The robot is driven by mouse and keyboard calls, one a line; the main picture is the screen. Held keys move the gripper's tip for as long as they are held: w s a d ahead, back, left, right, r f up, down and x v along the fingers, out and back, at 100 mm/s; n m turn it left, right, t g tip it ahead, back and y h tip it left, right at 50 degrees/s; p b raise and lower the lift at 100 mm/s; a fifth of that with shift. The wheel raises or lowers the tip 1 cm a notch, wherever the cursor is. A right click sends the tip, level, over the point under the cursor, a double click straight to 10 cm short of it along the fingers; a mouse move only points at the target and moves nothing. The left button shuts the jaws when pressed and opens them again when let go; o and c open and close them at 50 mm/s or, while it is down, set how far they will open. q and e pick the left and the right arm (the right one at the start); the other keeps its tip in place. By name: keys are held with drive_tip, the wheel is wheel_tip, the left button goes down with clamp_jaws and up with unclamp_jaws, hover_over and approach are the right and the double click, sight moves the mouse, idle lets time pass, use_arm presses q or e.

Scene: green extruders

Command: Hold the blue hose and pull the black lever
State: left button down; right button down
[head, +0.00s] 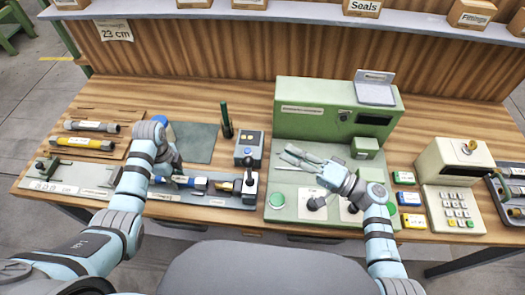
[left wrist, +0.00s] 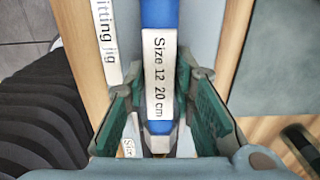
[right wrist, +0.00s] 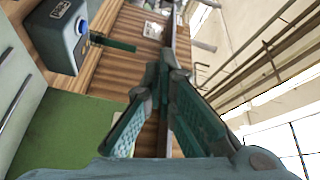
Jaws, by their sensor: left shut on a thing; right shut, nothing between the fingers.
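The blue hose (head: 200,184) lies along the fitting jig (head: 215,201) at the front of the bench. In the left wrist view the hose (left wrist: 158,18) bears a white label, "Size 12 20 cm". My left gripper (head: 174,167) is above the jig, shut on the hose, with one finger on each side. The black lever (head: 250,181) stands at the right end of the jig, near a brass-coloured part. My right gripper (head: 292,154) is shut and empty over the green machine's base, right of the lever and apart from it. Its fingertips meet in the right wrist view (right wrist: 164,68).
The green machine (head: 330,122) stands behind my right gripper. A grey-blue box (head: 249,148) with buttons and a dark green upright rod (head: 226,120) stand behind the lever. A yellow hose (head: 85,144) lies at left. A cream keypad device (head: 455,180) stands at right.

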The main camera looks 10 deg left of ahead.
sight(249, 172)
use_arm(q)
drive_tip(key=shift+s, duration=0.1)
use_arm(e)
drive_tip(key=a+m+t, duration=0.1)
drive_tip(key=a+m, duration=0.1)
drive_tip(key=a, duration=0.5)
drive_tip(key=shift+a+t, duration=0.3)
drive_tip(key=shift+t, duration=0.1)
drive_tip(key=shift+f, duration=0.1)
